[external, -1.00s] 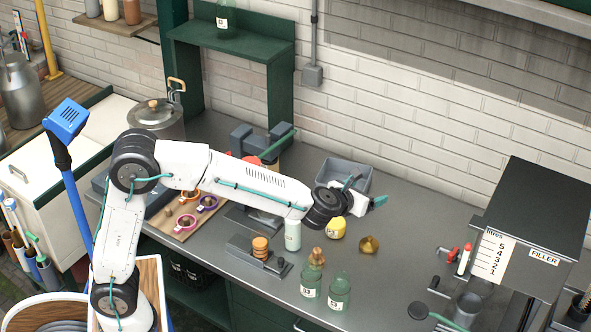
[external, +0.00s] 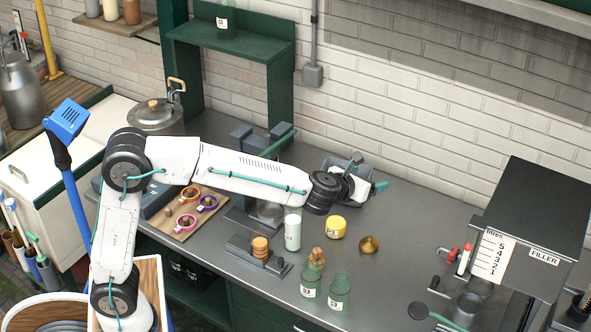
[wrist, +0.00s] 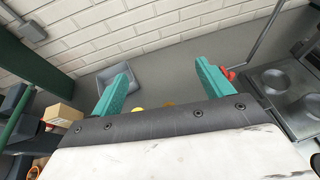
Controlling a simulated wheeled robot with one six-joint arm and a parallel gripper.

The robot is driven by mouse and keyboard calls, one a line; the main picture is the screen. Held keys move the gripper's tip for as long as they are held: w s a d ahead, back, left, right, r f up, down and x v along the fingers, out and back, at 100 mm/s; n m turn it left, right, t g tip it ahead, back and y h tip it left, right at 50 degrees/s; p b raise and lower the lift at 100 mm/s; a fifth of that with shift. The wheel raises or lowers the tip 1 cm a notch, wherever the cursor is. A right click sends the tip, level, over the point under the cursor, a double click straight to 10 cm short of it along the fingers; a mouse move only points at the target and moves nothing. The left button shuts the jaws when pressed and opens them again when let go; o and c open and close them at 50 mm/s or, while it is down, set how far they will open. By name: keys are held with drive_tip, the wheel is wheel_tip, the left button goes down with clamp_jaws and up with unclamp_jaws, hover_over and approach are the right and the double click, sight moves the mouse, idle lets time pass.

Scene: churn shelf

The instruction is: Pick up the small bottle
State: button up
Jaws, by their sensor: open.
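Two small green glass bottles stand upright near the counter's front edge in the external view: a corked bottle (external: 311,282) and, just right of it, a bottle with no visible stopper (external: 339,292). Both carry white labels. Another green bottle (external: 226,19) stands on the green shelf. A white cylinder, perhaps a bottle (external: 292,233), stands behind the corked one. My gripper (external: 369,173) is open and empty, raised above the rear of the counter, apart from all of these. Its teal fingers are spread in the wrist view (wrist: 165,86), where no green bottle shows.
A grey bin (external: 335,165) stands by the wall behind my gripper. A yellow-lidded jar (external: 335,227) and a brass piece (external: 369,244) stand on the counter. The black filler (external: 535,210) is at right. Counter between brass piece and filler is clear.

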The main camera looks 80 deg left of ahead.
drive_tip(key=s+d+y, duration=0.2)
drive_tip(key=s+d, duration=0.4)
drive_tip(key=s, duration=0.3)
drive_tip(key=t+y, duration=0.1)
drive_tip(key=t, duration=0.1)
hover_over(304, 286)
drive_tip(key=v, duration=0.3)
drive_tip(key=shift+n+y, duration=0.3)
wheel_tip(304, 286, down, 26)
drive_tip(key=shift+w+f, duration=0.1)
drive_tip(key=shift+f, duration=0.35)
drive_tip(key=shift+w+a, duration=0.25)
drive_tip(key=x, duration=0.7)
drive_tip(key=shift+w+d, duration=0.15)
drive_tip(key=shift+w, duration=0.05)
drive_tip(key=shift+c, duration=0.3)
drive_tip(key=c, duration=1.1)
